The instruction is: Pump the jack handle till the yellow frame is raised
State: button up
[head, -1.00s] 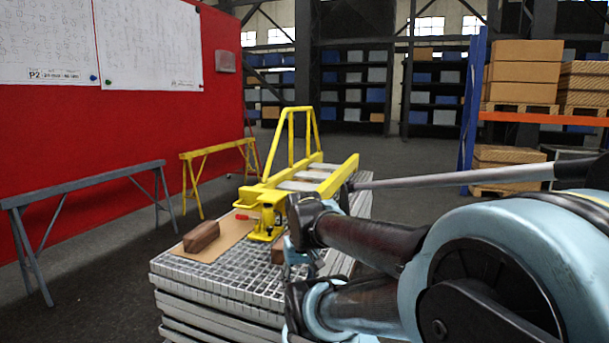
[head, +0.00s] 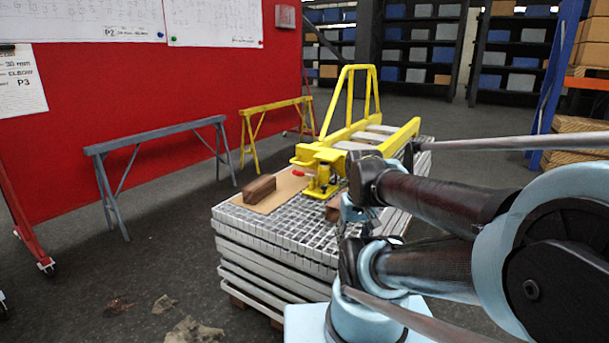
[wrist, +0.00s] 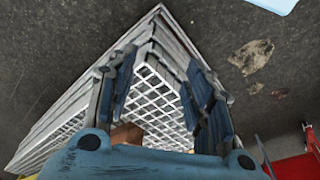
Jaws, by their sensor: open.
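The yellow frame (head: 362,132) rests over a stack of metal gratings (head: 262,240). A yellow jack (head: 321,178) stands on the gratings under the frame's near end. A short red piece (head: 298,172), perhaps the jack handle's grip, shows at its left. My gripper (wrist: 165,90) is open in the wrist view, its fingers spread above a corner of the gratings with nothing between them but the view of the grid. In the head view it is partly hidden by my arm, just right of and nearer than the jack. The jack is not seen in the wrist view.
A brown block (head: 260,188) lies on a cardboard sheet (head: 276,200) left of the jack. Another brown block (head: 333,208) is partly hidden beside my arm. Grey (head: 150,135) and yellow (head: 272,106) trestles stand before a red wall (head: 100,90). Floor at left is mostly clear.

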jog(key=shift+c, duration=0.2)
jog(key=shift+s+r, duration=0.35)
jog(key=shift+r, duration=0.1)
jog(key=c, duration=0.9)
jog(key=w+r, duration=0.3)
jog(key=w, duration=0.1)
jog(key=w+r+m, duration=0.1)
jog(key=w+r, duration=0.2)
jog(key=w, duration=0.1)
jog(key=w+r+m, duration=0.1)
jog(key=w+r, duration=0.2)
jog(key=shift+w+a+r+t, duration=0.1)
jog(key=shift+w+a+t, duration=0.2)
jog(key=shift+w, duration=0.1)
grip_shut()
jog(key=w+a+r+m, duration=0.2)
jog(key=w+a, duration=0.1)
jog(key=w, duration=0.9)
jog(key=w+a+r+m+t, duration=0.1)
jog(key=w+a+r+m, duration=0.1)
jog(key=w, duration=1.1)
jog(key=w+a+r+m+h, duration=0.1)
jog(key=w+a, duration=0.3)
jog(key=w, duration=0.9)
jog(key=shift+a+r+m, duration=0.35)
jog(key=shift+r+m, duration=0.45)
jog(key=shift+w, duration=0.1)
